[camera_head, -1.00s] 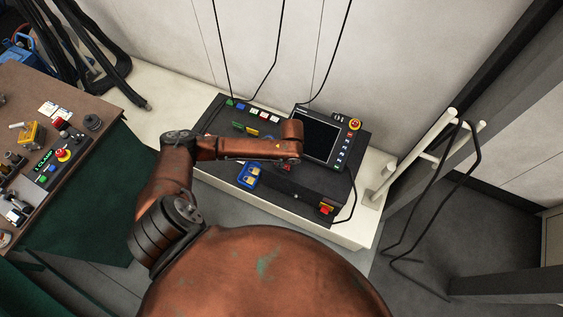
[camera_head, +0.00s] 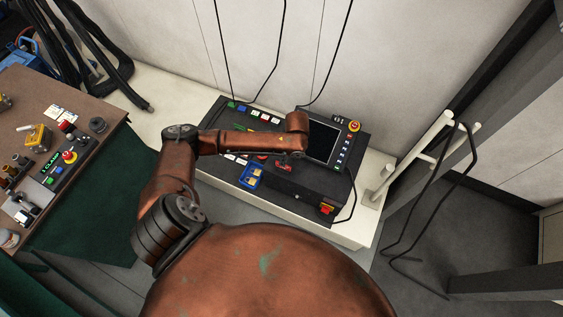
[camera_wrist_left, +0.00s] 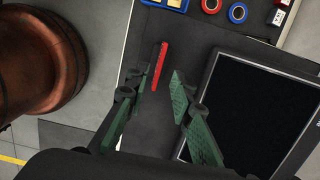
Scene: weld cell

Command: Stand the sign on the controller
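The sign, a thin red plate (camera_head: 284,166), is on the dark top of the controller (camera_head: 305,184), left of and below its screen. In the left wrist view the red sign (camera_wrist_left: 160,66) is seen nearly edge-on as a narrow strip. The green fingers of my left gripper (camera_wrist_left: 156,86) are open, one on each side of the sign's near end, with gaps visible. I cannot tell their height above the controller top. In the head view my left arm hides this gripper. My right gripper is in neither view.
The controller's screen (camera_wrist_left: 251,111) lies close beside the right finger. A blue tray (camera_head: 251,175) with yellow items is on the controller's front left. A red switch (camera_head: 327,209) is at its front right. Black cables hang behind. A brown table (camera_head: 88,140) stands at left.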

